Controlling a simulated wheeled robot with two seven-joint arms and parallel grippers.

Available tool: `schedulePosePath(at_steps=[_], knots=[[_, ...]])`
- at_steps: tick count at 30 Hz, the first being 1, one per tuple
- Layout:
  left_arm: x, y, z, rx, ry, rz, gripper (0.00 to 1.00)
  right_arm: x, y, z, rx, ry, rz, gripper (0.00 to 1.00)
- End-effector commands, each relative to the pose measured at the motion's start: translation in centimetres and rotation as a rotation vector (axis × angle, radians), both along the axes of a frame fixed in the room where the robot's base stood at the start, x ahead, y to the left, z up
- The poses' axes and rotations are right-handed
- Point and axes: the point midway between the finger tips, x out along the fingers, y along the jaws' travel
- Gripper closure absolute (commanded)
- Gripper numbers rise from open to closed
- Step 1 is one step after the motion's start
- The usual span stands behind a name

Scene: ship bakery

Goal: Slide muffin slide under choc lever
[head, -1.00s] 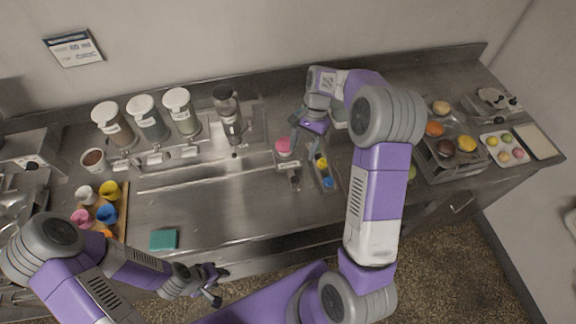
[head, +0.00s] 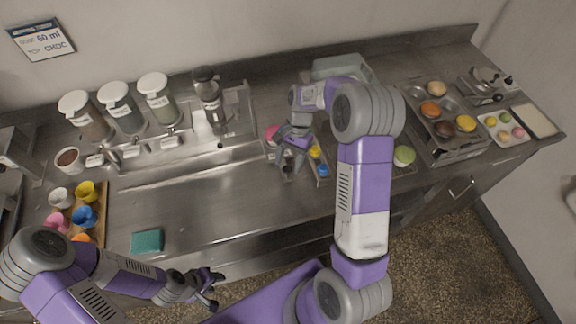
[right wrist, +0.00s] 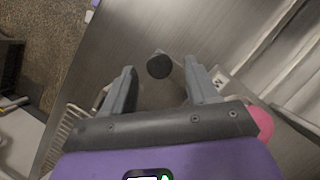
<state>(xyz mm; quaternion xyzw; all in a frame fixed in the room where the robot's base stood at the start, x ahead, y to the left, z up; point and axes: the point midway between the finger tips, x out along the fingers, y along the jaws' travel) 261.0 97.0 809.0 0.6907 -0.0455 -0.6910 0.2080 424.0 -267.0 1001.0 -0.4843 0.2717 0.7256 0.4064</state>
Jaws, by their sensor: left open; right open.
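The muffin slide carries a pink cup (head: 272,133) at the right end of the metal track (head: 175,185); my right arm partly hides it. My right gripper (head: 288,166) is open above the front of the slide. In the right wrist view, a dark round knob (right wrist: 159,66) lies between and just beyond the open fingers, not clasped. Several dispensers stand behind the track, with levers at their bases. My left gripper (head: 210,287) is open and empty near the counter's front edge.
A rack of small coloured pots (head: 318,160) stands just right of the slide. Coloured cups on a wooden board (head: 98,215) and a teal sponge (head: 147,241) are at the left. A muffin tray (head: 440,105) is at the right. The track left of the slide looks clear.

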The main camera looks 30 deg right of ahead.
Motion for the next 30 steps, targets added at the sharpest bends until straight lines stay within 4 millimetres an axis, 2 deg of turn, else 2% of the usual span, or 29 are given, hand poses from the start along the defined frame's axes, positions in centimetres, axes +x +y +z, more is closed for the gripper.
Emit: schedulePosePath(at_steps=[6,14,25,26,30], knots=[[0.0,0.0,-0.1,0.000,0.000,0.000,0.57,-0.4,0.6,-1.7,0.001,0.001,0.000,0.42],[0.0,0.0,-0.1,0.000,0.000,0.000,0.57,-0.4,0.6,-1.8,0.000,-0.001,0.000,0.42],[0.0,0.0,-0.2,0.000,0.000,0.000,0.57,-0.4,0.6,-1.8,0.000,-0.001,0.000,0.97],[0.0,0.0,-0.1,0.000,0.000,0.000,0.57,-0.4,0.6,-1.8,0.000,-0.001,0.000,1.00],[0.0,0.0,-0.2,0.000,0.000,0.000,0.57,-0.4,0.6,-1.8,0.000,-0.001,0.000,1.00]])
